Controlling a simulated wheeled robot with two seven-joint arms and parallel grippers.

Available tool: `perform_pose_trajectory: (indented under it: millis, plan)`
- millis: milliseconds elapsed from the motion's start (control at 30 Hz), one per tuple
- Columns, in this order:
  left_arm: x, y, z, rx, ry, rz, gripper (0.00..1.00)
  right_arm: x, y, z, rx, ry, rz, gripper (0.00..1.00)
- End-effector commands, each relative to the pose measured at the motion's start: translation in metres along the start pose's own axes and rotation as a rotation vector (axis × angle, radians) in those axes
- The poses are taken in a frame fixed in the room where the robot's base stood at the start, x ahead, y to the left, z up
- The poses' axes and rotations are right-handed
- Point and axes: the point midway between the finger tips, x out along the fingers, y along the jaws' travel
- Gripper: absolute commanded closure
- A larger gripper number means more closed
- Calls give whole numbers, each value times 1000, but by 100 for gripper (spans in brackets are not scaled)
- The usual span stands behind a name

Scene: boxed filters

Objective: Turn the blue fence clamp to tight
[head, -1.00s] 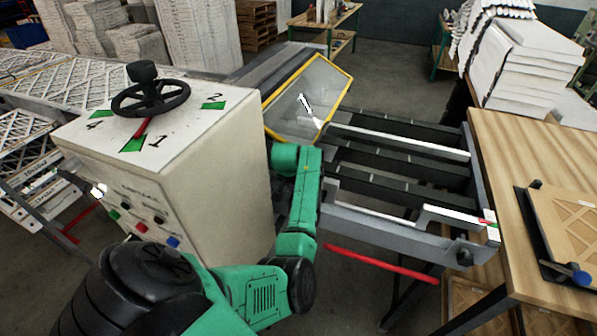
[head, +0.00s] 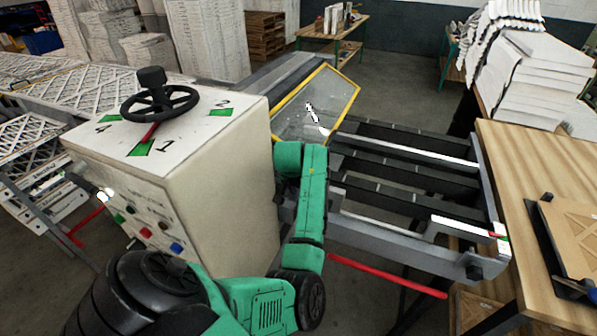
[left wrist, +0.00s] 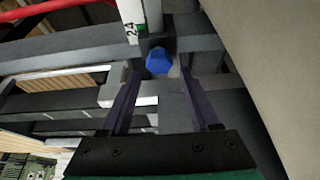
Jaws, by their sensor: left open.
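The blue fence clamp (left wrist: 158,61) shows in the left wrist view as a blue faceted knob on a dark grey bar, beside a white scale marked 24. My left gripper (left wrist: 161,71) is open, its two dark fingers on either side of the knob in the picture. The knob appears at or just beyond the fingertips; I cannot tell whether they touch it. In the head view my green left arm reaches to the machine beside the cabinet, and it hides the gripper and the clamp. My right gripper is not in view.
A white cabinet (head: 215,190) with a black handwheel (head: 160,103) and several buttons stands left of my arm. A yellow-framed clear guard (head: 316,103) and dark slatted rails (head: 400,178) lie behind. A red bar (head: 388,276) sticks out low. A wooden table (head: 530,170) stands right.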

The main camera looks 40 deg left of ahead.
Motion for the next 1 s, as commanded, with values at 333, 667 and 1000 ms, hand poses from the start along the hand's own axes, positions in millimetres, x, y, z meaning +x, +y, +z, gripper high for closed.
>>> perform_pose_trajectory:
  millis: [333, 667, 1000]
  plan:
    - [-91, 0, -1, 0, 8, 1, 38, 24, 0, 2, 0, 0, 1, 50]
    - [-109, 0, 0, 1, 2, 0, 38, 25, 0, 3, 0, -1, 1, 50]
    - [-108, 0, 0, 1, 2, 1, 38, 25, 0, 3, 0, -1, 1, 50]
